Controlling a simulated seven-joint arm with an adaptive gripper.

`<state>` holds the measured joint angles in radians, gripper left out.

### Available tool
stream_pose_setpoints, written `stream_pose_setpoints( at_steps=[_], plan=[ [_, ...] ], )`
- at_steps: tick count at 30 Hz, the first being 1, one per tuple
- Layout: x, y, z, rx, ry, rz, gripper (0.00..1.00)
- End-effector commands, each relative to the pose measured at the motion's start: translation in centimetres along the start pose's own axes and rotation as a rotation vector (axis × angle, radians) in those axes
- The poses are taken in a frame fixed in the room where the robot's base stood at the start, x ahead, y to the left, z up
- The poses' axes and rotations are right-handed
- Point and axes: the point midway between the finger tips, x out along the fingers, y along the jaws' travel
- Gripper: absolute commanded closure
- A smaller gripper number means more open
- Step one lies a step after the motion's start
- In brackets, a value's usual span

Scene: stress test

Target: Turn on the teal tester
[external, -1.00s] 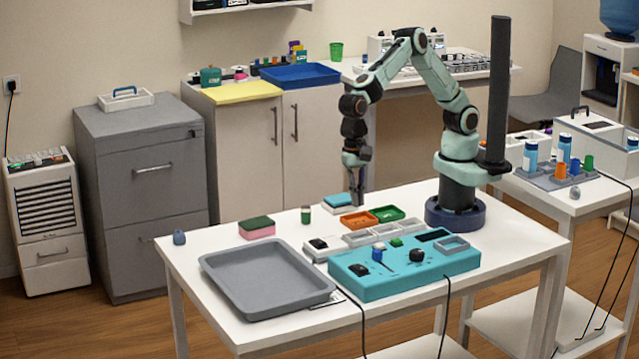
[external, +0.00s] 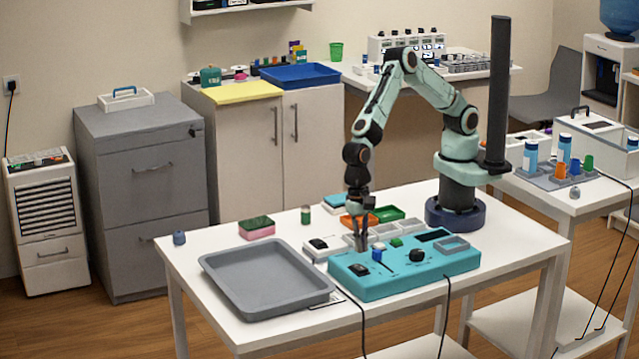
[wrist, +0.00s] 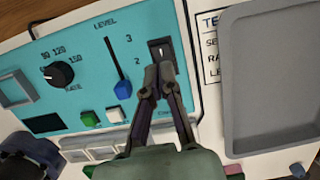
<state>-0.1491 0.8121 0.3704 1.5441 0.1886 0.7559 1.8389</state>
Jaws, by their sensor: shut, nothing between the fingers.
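The teal tester (external: 400,284) lies near the front edge of the white table. It also shows in the wrist view (wrist: 85,70). Its black rocker switch (wrist: 161,49) sits in a dark frame at the end nearest the grey tray. A blue slider (wrist: 122,88), a black rate knob (wrist: 59,74) and a green button (wrist: 90,118) are on the same panel. My gripper (wrist: 158,74) is shut and empty, pointing down, with its fingertips at the near edge of the switch frame. I cannot tell whether they touch it. The fingertips cover part of the switch.
A grey tray (external: 265,314) lies left of the tester, with a printed card (wrist: 210,50) between them. Small white bins and a green bin (external: 387,213) stand behind the tester. A sponge (external: 257,228) lies behind the tray. A cable hangs off the front edge.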

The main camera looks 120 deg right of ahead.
Motion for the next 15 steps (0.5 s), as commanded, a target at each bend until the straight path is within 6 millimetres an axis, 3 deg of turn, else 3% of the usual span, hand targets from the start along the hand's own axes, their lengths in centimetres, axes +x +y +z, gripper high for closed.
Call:
stream_pose_setpoints(
  at_steps=[6,15],
  plan=[
    [2.9,0.0,0.0,0.0,0.001,0.002,1.0],
    [3.7,0.0,0.0,0.001,0.0,-0.001,1.0]
  ],
)
